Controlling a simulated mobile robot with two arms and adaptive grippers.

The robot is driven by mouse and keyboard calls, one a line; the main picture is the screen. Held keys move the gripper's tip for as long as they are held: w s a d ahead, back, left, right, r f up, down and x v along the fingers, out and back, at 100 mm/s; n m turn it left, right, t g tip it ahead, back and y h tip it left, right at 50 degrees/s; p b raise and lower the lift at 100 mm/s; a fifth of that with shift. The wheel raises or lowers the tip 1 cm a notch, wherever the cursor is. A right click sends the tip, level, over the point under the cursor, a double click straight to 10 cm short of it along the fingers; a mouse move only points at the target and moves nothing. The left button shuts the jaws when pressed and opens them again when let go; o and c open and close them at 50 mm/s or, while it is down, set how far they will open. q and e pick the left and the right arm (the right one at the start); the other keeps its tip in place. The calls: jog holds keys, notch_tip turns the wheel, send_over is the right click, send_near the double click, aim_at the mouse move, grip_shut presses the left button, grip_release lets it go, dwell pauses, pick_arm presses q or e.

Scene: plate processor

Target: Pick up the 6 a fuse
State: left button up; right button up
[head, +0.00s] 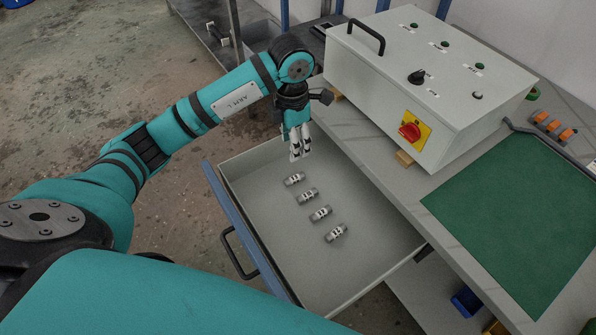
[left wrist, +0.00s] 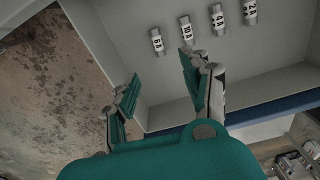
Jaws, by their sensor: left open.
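Several silver cylindrical fuses with white labels lie in a row in the open grey drawer (head: 262,228). The left wrist view shows the label 6A on the leftmost fuse (left wrist: 157,40); it matches the farthest fuse in the head view (head: 294,179). The others read 10A (left wrist: 186,28), 4A (left wrist: 219,18) and 2A (left wrist: 250,10). My left gripper (head: 300,156) points down above the drawer's far end, close to the 6A fuse and apart from it. Its fingers (left wrist: 160,72) are spread and nothing is between them. My right gripper is not in view.
A grey control box (head: 425,85) with a red switch stands on the workbench right of the drawer. A green mat (head: 520,215) lies on the bench. The drawer's blue front (head: 240,232) has a black handle. The drawer floor around the fuses is clear.

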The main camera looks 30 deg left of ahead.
pick_arm(q)
send_over(294, 177)
jog(key=f, duration=0.9)
jog(key=shift+s+d+f, duration=0.1)
jog(key=shift+s+f, duration=0.15)
jog(key=shift+s, duration=0.1)
jog(key=f, duration=0.3)
jog(key=f+p, duration=0.1)
jog(key=f, duration=0.1)
jog(key=shift+w, duration=0.3)
grip_shut()
